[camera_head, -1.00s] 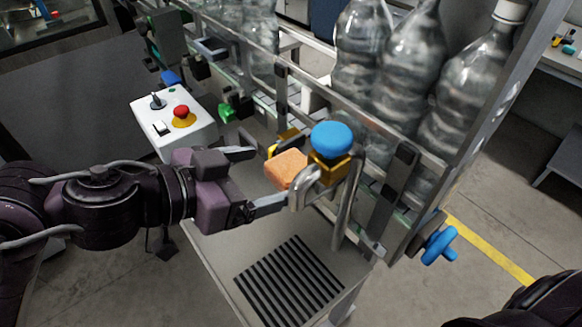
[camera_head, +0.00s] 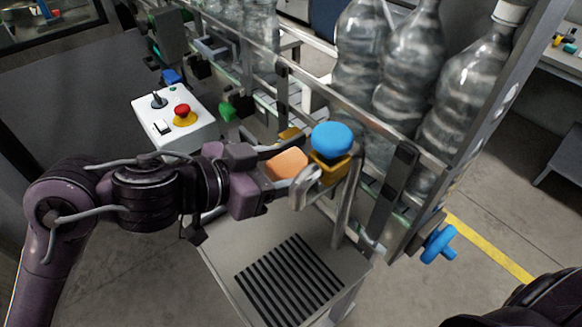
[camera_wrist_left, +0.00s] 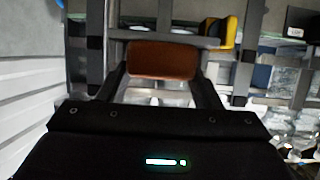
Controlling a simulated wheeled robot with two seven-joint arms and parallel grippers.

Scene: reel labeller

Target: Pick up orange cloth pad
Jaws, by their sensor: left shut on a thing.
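The orange cloth pad (camera_head: 287,163) is a small rounded block beside the blue-topped yellow part of the machine. My left gripper (camera_head: 272,172) reaches it from the left, with the fingers partly hidden behind the gripper body and the pad. In the left wrist view the pad (camera_wrist_left: 162,60) lies between the two dark fingers (camera_wrist_left: 163,80), which are shut on it. I cannot tell whether the pad is clear of what is under it. My right gripper is not in view; a dark part of my own shows at the lower right.
A blue knob (camera_head: 332,139) on a yellow block and a bent metal tube (camera_head: 305,187) stand right beside the pad. Large clear bottles (camera_head: 405,70) line the conveyor behind a rail. A white control box (camera_head: 172,122) with a red button is at left. A slotted plate (camera_head: 290,280) lies below.

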